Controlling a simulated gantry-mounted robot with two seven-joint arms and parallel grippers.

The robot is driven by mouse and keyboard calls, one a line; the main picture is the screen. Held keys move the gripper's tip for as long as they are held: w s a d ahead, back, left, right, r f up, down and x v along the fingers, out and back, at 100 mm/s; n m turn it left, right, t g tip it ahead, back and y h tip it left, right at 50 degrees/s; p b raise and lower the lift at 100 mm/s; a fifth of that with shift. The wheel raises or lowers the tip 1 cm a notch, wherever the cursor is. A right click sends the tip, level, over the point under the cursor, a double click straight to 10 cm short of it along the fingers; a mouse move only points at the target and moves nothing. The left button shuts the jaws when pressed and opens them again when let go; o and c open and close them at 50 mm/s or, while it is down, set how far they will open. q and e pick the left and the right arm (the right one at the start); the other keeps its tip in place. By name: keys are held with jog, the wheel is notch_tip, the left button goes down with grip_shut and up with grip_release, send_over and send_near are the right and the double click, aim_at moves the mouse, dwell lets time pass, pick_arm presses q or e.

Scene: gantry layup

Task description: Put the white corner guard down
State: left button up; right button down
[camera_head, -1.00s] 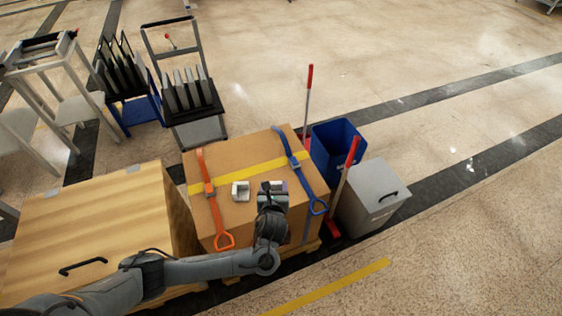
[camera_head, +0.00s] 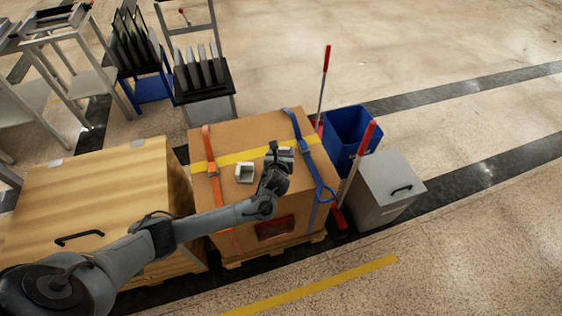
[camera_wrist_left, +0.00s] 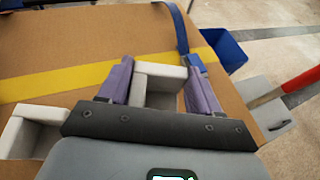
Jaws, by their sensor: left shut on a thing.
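My left gripper (camera_head: 280,152) is over the top of the cardboard box (camera_head: 225,135), near the blue strap. In the left wrist view its two purple-grey fingers (camera_wrist_left: 160,85) are on either side of a white corner guard (camera_wrist_left: 161,70), shut on it. I cannot tell whether this guard touches the box top. A second white corner guard (camera_head: 245,173) lies on the box to the left of the gripper, and it also shows in the left wrist view (camera_wrist_left: 32,130). My right gripper is not in view.
A yellow tape band (camera_head: 238,157), an orange strap (camera_head: 209,158) and a blue strap (camera_head: 301,137) cross the box. A wooden crate (camera_head: 95,185) stands left. A blue bin (camera_head: 350,128), a grey bin (camera_head: 385,190) and red-handled tools (camera_head: 325,60) stand right.

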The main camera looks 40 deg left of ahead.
pick_arm(q)
jog(key=shift+w+a+f, duration=0.1)
jog(key=shift+a+f, duration=0.1)
jog(key=shift+f, duration=0.05)
jog(key=shift+f+b, duration=1.1)
jog(key=shift+f, duration=0.85)
jog(key=o, duration=1)
jog(key=shift+f, duration=0.1)
jog(key=shift+o, duration=0.2)
